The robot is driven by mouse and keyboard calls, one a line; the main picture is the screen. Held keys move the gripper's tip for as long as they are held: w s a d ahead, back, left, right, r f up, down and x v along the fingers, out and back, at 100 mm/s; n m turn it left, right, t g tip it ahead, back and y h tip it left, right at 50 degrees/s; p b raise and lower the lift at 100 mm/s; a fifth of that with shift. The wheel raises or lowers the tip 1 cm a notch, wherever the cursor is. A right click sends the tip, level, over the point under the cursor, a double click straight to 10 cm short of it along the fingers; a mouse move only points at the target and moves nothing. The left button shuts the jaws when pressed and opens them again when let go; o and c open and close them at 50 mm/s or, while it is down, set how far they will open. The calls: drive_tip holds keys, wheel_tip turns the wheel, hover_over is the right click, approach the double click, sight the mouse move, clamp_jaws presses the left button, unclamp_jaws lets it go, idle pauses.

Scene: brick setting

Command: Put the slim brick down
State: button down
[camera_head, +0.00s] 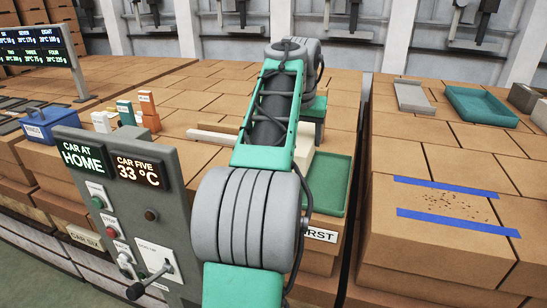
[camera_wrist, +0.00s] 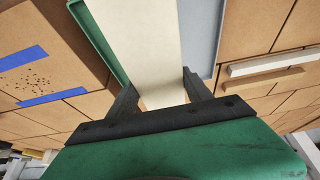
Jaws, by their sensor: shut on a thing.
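The slim brick (camera_wrist: 150,40) is a long, flat cream piece. In the wrist view it runs from between the dark fingers of my gripper (camera_wrist: 158,92) up to the top edge of the picture. My gripper is shut on it. A green tray (camera_wrist: 92,40) with a raised rim lies beside and below the brick on the left, and a grey flat surface (camera_wrist: 207,28) shows on its right. In the head view my arm hides the fingers; a cream patch (camera_head: 304,150) shows beside the arm, behind the green tray (camera_head: 325,184). I cannot tell whether the brick touches anything beneath.
A pale bar (camera_head: 212,137) lies left of my arm. A control panel (camera_head: 125,200) stands at front left, near a blue box (camera_head: 47,122). Blue tape strips (camera_head: 458,222) with dark specks between them mark the right stack. Another green tray (camera_head: 480,105) lies behind them.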

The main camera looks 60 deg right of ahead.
drive_tip(key=w+d+f, duration=0.1)
drive_tip(key=w+f, duration=0.1)
drive_tip(key=w, duration=0.1)
drive_tip(key=w+d+f+p, duration=0.1)
drive_tip(key=w+f, duration=0.2)
drive_tip(key=w+d+f, duration=0.1)
drive_tip(key=w+f, duration=0.1)
drive_tip(key=w, duration=0.1)
drive_tip(key=shift+f+p, duration=0.3)
drive_tip(key=shift+f, duration=0.05)
drive_tip(key=shift+d+f, duration=0.1)
drive_tip(key=shift+f, duration=1.4)
drive_tip(key=shift+f, duration=0.15)
drive_tip(key=shift+c, duration=2.2)
unclamp_jaws()
drive_tip(key=shift+f, duration=0.1)
drive_tip(key=v, duration=1.2)
drive_tip(key=shift+p, duration=0.3)
